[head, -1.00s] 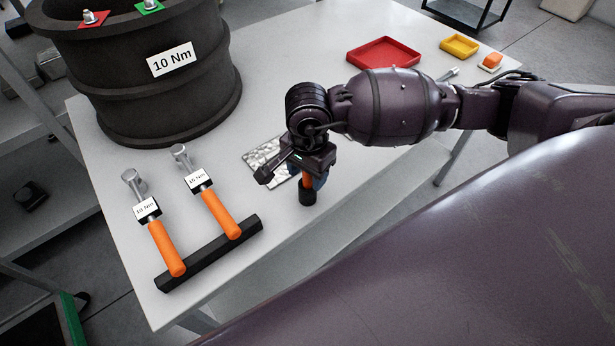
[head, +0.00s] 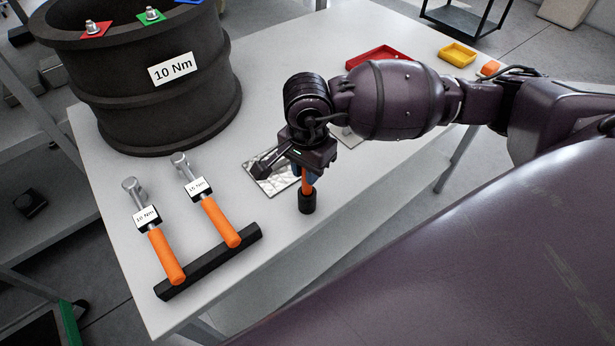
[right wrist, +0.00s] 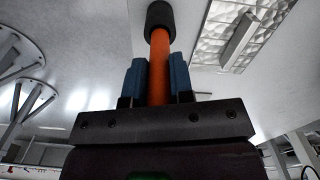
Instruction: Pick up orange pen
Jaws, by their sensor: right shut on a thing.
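The orange pen (head: 307,186) stands about upright, with a black lower end (head: 307,203), near the front edge of the white table. My right gripper (head: 306,176) points down at it from above and is shut on its orange shaft. In the right wrist view, the two blue fingers of my right gripper (right wrist: 159,80) lie on either side of the orange pen (right wrist: 160,50), with its black end beyond them. I cannot tell whether that end touches the table. My left gripper is not in view.
A shiny plate (head: 270,178) lies just left of my gripper. Two orange-handled torque wrenches (head: 220,220) (head: 163,250) rest on a black bar (head: 210,262). A large black cylinder (head: 140,100) stands behind. Red (head: 375,58) and yellow (head: 457,54) trays sit at the far right.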

